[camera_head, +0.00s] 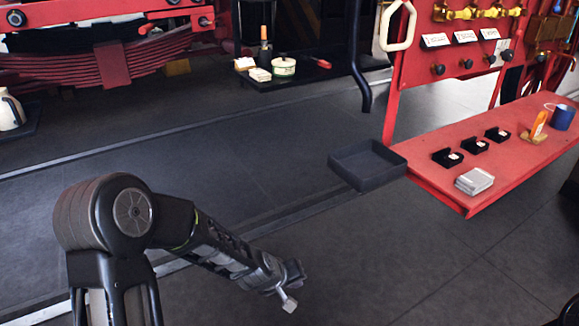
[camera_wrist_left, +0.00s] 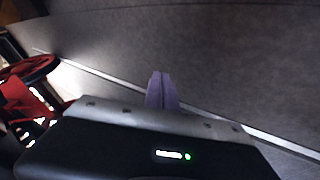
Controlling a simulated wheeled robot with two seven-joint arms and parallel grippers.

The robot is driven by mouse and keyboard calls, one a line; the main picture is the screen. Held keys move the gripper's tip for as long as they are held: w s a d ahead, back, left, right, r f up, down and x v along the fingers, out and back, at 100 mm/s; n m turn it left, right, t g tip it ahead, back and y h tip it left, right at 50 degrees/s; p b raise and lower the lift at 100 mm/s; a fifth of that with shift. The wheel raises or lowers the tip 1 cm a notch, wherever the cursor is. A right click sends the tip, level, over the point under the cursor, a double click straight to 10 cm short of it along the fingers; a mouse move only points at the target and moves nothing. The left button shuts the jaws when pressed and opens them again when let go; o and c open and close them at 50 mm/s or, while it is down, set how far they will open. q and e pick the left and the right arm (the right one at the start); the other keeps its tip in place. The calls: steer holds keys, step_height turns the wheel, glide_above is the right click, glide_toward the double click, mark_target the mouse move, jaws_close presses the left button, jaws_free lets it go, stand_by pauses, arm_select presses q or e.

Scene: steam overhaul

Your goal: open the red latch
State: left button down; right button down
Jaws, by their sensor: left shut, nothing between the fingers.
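I cannot pick out a red latch for certain in either view. My left gripper (camera_head: 288,303) hangs low over the dark floor at the bottom middle of the head view, well apart from the red panel and bench. In the left wrist view its two fingers (camera_wrist_left: 162,92) are together, with nothing between them and only floor beyond. My right gripper is not in view. A red panel (camera_head: 412,60) with black knobs, white labels and brass fittings stands at the upper right; its top is cut off.
A red bench (camera_head: 510,165) at the right holds small black boxes, a grey stack and a blue mug (camera_head: 562,117). A dark open tray (camera_head: 366,165) juts out at its left end. Red machinery (camera_head: 110,55) stands upper left. The floor between is clear.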

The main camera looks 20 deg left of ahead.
arm_select(q)
steer(key=s+d+f+m+g+h+p, duration=0.1)
steer(key=s+d+f+m+g, duration=0.1)
steer(key=s+d+f, duration=0.35)
steer(key=s+d+f+m+g, duration=0.2)
steer(key=s+f, duration=0.5)
steer(key=s, duration=0.4)
steer(key=s+d+r+m+g+h+p, duration=0.1)
steer(key=s+d+r+p, duration=0.3)
steer(key=s+r+p, duration=0.4)
steer(key=s+p, duration=0.1)
steer(key=p, duration=0.3)
steer(key=shift+s+r+g, duration=0.35)
steer(key=shift+r+g, duration=0.05)
